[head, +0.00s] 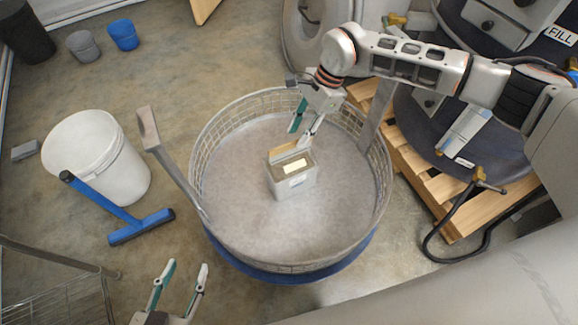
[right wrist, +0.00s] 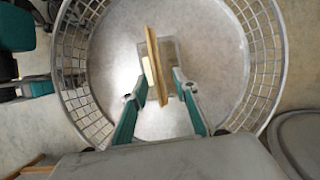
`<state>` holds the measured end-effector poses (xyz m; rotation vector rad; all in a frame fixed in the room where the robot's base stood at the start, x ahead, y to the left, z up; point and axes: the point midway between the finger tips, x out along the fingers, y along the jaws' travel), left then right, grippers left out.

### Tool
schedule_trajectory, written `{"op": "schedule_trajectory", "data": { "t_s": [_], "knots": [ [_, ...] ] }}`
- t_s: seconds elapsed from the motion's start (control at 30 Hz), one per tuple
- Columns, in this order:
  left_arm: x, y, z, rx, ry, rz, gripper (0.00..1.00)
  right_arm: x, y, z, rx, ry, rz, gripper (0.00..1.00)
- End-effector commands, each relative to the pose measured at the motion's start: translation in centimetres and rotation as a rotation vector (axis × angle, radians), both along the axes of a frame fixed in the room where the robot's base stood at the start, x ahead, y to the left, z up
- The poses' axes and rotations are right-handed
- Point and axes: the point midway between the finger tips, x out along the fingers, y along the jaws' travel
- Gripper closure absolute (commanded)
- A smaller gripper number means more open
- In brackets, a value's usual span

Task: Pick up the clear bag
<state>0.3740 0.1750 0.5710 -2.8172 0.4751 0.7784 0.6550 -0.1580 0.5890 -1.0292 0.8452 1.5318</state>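A small translucent grey bag-like block (head: 291,182) with a tan top flap and a pale label stands on the floor of a round wire-walled basket (head: 240,225). I take it to be the clear bag. In the right wrist view its tan edge (right wrist: 155,65) runs between the fingers, with the translucent part (right wrist: 168,50) behind it. My right gripper (head: 306,134) is open just above the bag, its fingers on either side of the tan edge; I cannot tell whether they touch it. My left gripper (head: 181,272) is open and empty in front of the basket.
A white bucket (head: 120,180) and a blue squeegee (head: 140,226) are left of the basket. A wire rack (head: 60,295) is at lower left. A wooden pallet (head: 435,185) and dark machine are at right. A flat grey bar (head: 172,165) rises at the basket's left rim.

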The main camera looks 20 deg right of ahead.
Motion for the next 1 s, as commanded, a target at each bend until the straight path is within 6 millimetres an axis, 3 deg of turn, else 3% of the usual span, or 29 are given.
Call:
{"op": "schedule_trajectory", "data": {
  "t_s": [0.5, 1.0],
  "knots": [
    [0.4, -1.4, 0.4, -0.057, -0.013, 0.006, 0.60, -1.0, 2.6, -5.5, 0.004, 0.009, 0.000, 0.71],
    [0.6, -1.4, 0.8, -0.060, -0.021, 0.007, 0.60, -0.8, 2.7, -5.4, 0.004, 0.001, -0.001, 0.71]
  ]
}}
